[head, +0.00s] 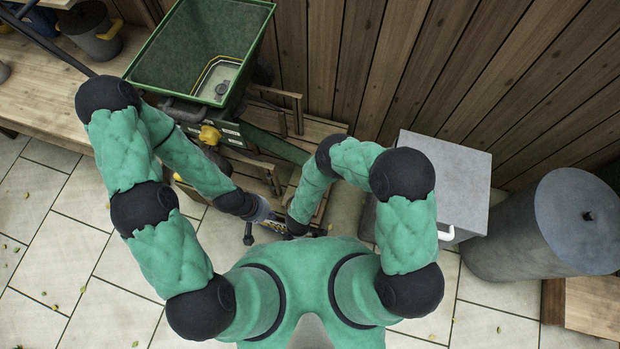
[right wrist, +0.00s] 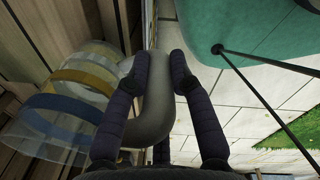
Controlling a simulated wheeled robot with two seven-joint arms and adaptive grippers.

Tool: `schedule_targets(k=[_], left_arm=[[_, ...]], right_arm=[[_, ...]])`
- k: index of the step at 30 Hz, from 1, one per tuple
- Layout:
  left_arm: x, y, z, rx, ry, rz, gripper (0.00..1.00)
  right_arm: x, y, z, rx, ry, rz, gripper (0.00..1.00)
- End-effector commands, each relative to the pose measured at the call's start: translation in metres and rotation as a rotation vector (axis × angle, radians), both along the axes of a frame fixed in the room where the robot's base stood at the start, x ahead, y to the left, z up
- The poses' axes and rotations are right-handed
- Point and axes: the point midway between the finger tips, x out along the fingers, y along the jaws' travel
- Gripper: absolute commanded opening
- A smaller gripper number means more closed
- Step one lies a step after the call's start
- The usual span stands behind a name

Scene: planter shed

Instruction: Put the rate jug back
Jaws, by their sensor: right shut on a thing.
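The rate jug (right wrist: 72,112) is a clear vessel with a blue and a yellow band and a thick grey handle (right wrist: 150,115), at the left of the right wrist view. My right gripper (right wrist: 160,68) is shut on that handle, with one dark finger on each side of it. The jug appears tilted in this view. In the head view the jug is not clearly visible, and my right gripper is largely hidden by my arm. My left gripper (head: 266,230) is low in the middle, its dark fingers spread apart, with nothing clearly between them.
A green planter hopper (head: 190,60) with a yellow knob (head: 209,135) stands in front, beside wooden slats. A workbench (head: 40,95) with pots is at the left. A grey lidded box (head: 450,165) and a grey bin (head: 580,220) stand at the right. Open paving lies at the lower left.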

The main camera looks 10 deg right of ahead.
Motion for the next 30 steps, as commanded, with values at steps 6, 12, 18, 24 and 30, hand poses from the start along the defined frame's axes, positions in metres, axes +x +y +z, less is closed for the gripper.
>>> schedule_targets(k=[6, 12, 18, 24, 30], left_arm=[[0.0, 0.0, -0.013, 0.0, 0.0, 0.0, 0.0], [0.0, 0.0, -0.024, 0.0, 0.0, 0.0, 0.0], [0.0, 0.0, -0.033, 0.0, 0.0, 0.0, 0.0], [0.0, 0.0, -0.037, 0.0, 0.0, 0.0, 0.0], [0.0, 0.0, -0.04, 0.0, 0.0, 0.0, 0.0]], right_arm=[[0.042, -0.017, -0.003, 0.001, -0.004, -0.007, 0.0], [0.081, -0.033, -0.002, 0.0, -0.004, -0.004, 0.0], [0.114, -0.047, -0.002, 0.001, -0.003, -0.004, 0.0], [0.131, -0.054, -0.001, -0.001, -0.001, -0.001, 0.0], [0.142, -0.059, -0.001, 0.0, -0.003, -0.003, 0.0]])
